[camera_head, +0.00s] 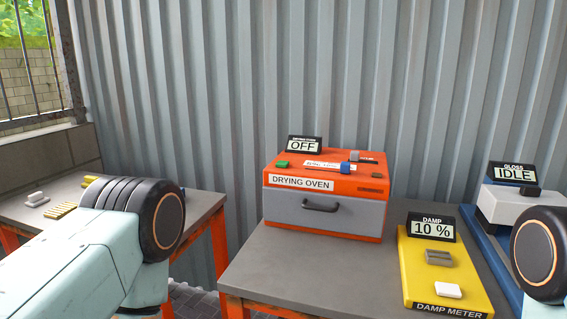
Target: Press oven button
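The orange drying oven (372,206) stands on the grey table in the middle of the camera_head view. Its grey front drawer (290,209) with a dark handle is shut. A small green button (282,164) sits on the left of its top. The oven's display (303,145) reads OFF. Parts of my two arms show at the lower left and right edge, apart from the oven. Neither gripper's fingers are in view.
A yellow damp meter (416,277) reading 10 % stands right of the oven, with a grey and a white piece on it. A gloss device (513,174) reading IDLE is at the far right. A second table (205,206) is at left. A corrugated wall (230,80) stands behind.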

